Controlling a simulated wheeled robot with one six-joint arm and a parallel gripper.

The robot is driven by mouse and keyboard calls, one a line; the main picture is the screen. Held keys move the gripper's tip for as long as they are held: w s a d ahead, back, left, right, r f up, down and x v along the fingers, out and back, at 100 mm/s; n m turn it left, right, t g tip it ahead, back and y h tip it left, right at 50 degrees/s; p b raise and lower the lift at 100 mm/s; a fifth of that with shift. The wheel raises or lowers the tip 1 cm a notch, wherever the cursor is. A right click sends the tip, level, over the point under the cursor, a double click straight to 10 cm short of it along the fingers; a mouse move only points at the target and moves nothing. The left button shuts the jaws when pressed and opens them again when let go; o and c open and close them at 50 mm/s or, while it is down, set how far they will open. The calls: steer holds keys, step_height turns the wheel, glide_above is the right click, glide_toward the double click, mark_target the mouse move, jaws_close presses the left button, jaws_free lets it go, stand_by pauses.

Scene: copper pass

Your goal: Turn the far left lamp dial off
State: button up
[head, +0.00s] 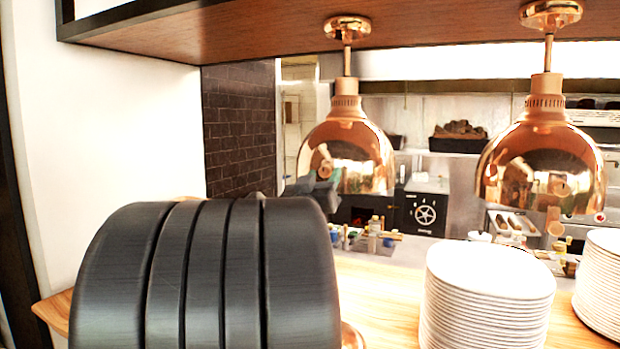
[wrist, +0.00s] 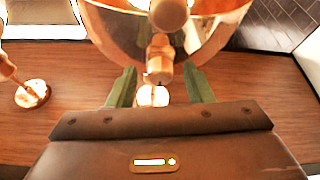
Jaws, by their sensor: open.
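The left copper lamp (head: 347,152) hangs from the wooden shelf in the head view. Its shade (wrist: 108,22) fills the top of the wrist view, where the picture is turned over. A round copper knob (wrist: 170,12) shows at the top edge there; it looks like the dial, but I cannot read its setting. My gripper (wrist: 160,84) is open and empty, with its green fingers spread. In the picture, the lamp's neck (wrist: 160,72) lies between them; I cannot tell the depth or any contact.
A second copper lamp (head: 540,155) hangs to the right. Plate stacks (head: 487,300) (head: 605,290) stand on the wooden counter (head: 385,305). The shelf (head: 240,32) runs overhead. A white wall (head: 110,120) is at left, with dark brick (head: 238,130) beyond.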

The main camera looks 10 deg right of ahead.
steer(key=c, duration=1)
steer(key=shift+m, duration=0.4)
steer(key=m+g+h, duration=0.1)
steer(key=m, duration=0.1)
steer(key=m+g+h+p, duration=0.1)
steer(key=m, duration=0.2)
steer(key=shift+w+a, duration=0.15)
steer(key=shift+a, duration=0.05)
steer(key=m+g+h, duration=0.1)
steer(key=m, duration=0.2)
steer(key=m+g+h+p, duration=0.1)
steer(key=m, duration=0.2)
steer(key=shift+w+a+r+m+g, duration=0.1)
steer(key=shift+r+m+g, duration=0.05)
steer(key=shift+m+g, duration=0.15)
steer(key=m+g+p, duration=0.1)
steer(key=m, duration=0.1)
steer(key=m+g, duration=0.1)
steer(key=m, duration=0.1)
steer(key=m+g+p, duration=0.1)
steer(key=m, duration=0.1)
steer(key=shift+a+r+m+p, duration=0.1)
steer(key=shift+r+m+p, duration=0.15)
steer(key=shift+m+p, duration=0.05)
steer(key=shift+r+m+g+y+p, duration=0.15)
steer(key=shift+m+g+p, duration=0.25)
steer(key=shift+m, duration=0.6)
steer(key=shift+f+m+g+y+p, duration=0.15)
steer(key=shift+m+p, duration=0.35)
steer(key=shift+m, duration=0.5)
